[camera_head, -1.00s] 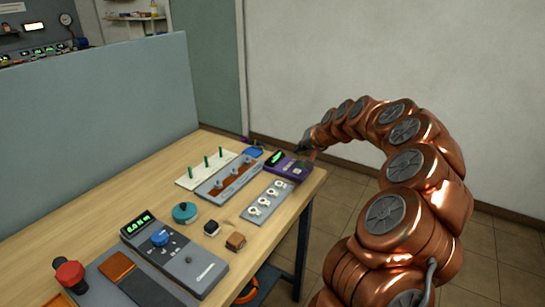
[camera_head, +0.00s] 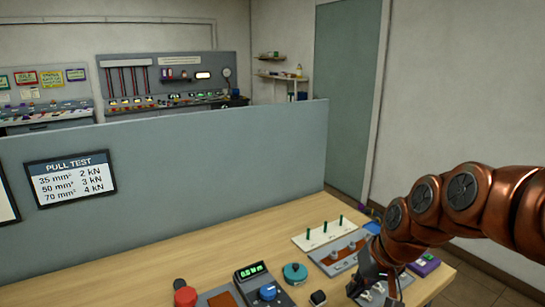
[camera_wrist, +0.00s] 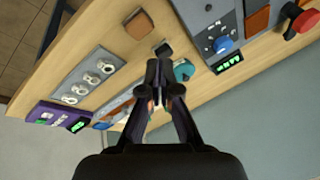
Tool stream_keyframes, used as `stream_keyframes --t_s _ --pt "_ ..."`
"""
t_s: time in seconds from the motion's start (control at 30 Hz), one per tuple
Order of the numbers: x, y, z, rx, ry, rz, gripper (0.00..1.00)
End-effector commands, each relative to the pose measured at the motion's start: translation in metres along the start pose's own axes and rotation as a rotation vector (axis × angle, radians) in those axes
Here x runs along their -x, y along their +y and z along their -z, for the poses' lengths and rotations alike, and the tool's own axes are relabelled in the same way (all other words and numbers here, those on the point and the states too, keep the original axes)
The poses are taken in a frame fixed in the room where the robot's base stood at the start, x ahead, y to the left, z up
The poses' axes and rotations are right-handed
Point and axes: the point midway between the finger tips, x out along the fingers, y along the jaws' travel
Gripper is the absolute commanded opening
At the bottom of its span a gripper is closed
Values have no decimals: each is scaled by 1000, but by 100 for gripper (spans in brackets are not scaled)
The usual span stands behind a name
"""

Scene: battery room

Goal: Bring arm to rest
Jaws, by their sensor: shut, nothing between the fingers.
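My copper-coloured arm (camera_head: 465,195) reaches in from the right in the head view and bends down over the right end of the wooden bench (camera_head: 215,255). My gripper (camera_head: 376,288) is dark, points down and is in front of the ring plate (camera_head: 372,294), partly covering it. In the wrist view the fingers of my gripper (camera_wrist: 159,68) are together with nothing between them. Behind the tips lie a black block (camera_wrist: 163,49) and a teal knob (camera_wrist: 184,70). The gap between fingertips and bench is hard to judge.
A grey partition (camera_head: 180,160) with a pull test sign (camera_head: 70,178) stands along the back of the bench. A purple meter (camera_head: 424,264), a white board with green pegs (camera_head: 325,236) and a red knob (camera_head: 186,296) are on it. Bare wood shows at the left.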

Motion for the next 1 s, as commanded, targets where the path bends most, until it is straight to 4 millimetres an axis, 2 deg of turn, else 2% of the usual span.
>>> stream_keyframes --t_s 0.03,0.2,0.4,0.5,0.6,0.7,1.0 --pt "4 -7 -23 22 -36 -23 0" --pt "12 -12 -102 62 -166 -108 0" --pt "23 0 -190 57 -310 -211 0" --pt "30 9 -223 42 -360 -249 0" --pt "33 15 -246 27 -398 -275 0" --pt "35 18 -257 18 -413 -288 0" --pt "35 19 -260 16 -419 -290 0"
